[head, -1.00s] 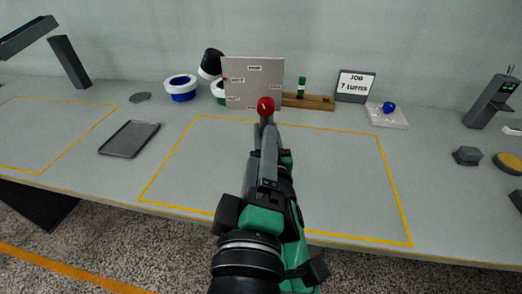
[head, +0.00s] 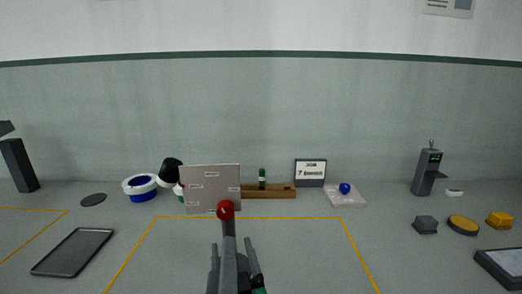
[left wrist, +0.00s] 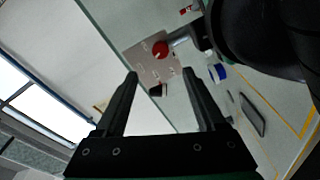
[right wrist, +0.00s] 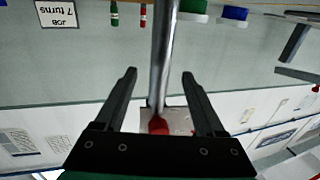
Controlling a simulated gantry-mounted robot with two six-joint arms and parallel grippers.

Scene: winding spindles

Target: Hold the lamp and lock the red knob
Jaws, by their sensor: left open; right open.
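The red knob also shows in the left wrist view (left wrist: 160,49) and, low between the fingers, in the right wrist view (right wrist: 158,126). A black rounded head (head: 171,169), perhaps the lamp, is partly behind the panel.
A wooden rack (head: 268,192), a job sign (head: 310,172) and a blue ball on a clear base (head: 345,197) stand behind. Dark and yellow pieces lie right. The yellow-outlined middle is mostly clear.

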